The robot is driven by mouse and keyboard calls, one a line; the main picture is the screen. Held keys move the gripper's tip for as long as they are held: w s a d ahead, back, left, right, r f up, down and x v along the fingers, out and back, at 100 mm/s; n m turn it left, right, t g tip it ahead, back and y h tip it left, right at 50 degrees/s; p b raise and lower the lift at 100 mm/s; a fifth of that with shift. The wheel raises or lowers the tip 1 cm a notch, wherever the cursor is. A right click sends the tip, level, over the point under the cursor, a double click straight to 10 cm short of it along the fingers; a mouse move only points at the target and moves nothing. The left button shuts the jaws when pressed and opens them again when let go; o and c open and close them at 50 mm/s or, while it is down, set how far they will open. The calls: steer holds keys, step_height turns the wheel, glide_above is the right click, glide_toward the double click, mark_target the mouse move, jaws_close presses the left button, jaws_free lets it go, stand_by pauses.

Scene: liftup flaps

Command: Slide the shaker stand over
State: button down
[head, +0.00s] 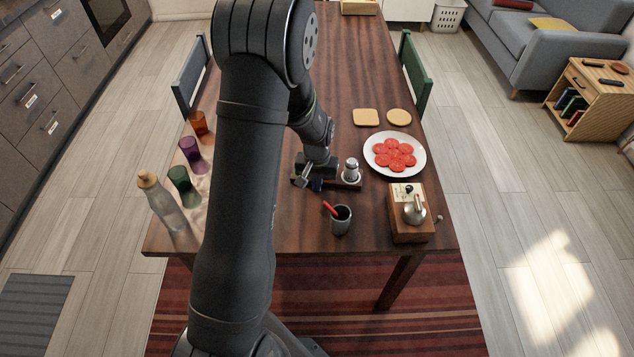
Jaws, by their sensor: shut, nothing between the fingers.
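The shaker stand (348,185) is a low brown base on the wooden table, right of my arm. One shaker (351,170) with a silvery top stands upright on its right part. My gripper (315,184) is low at the stand's left part, close to it, and hides some of it. I cannot tell whether the gripper touches the stand. The fingers are small and partly hidden here; they are shut with nothing held.
A dark cup (341,221) with a red item stands in front of the stand. A white plate (377,168) of red slices and a wooden box (409,232) are to the right. Coloured glasses and a bottle (163,203) stand left. Two tan pieces lie behind; bare table lies beyond.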

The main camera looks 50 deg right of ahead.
mark_target(315, 200)
steer(key=a, duration=0.1)
steer(key=s+a, duration=0.2)
steer(key=shift+r, duration=0.3)
step_height(315, 200, up, 9)
steer(key=shift+r, duration=0.2)
step_height(315, 200, down, 9)
steer(key=shift+f, duration=0.15)
steer(key=w+d, duration=0.1)
steer(key=d+f, duration=0.1)
steer(key=shift+w+d, duration=0.35)
steer(key=shift+w, duration=0.05)
steer(key=shift+w+d+r, duration=0.1)
steer(key=shift+w+d, duration=0.1)
steer(key=shift+d, duration=0.1)
steer(key=shift+s+a, duration=0.25)
steer(key=shift+a, duration=0.15)
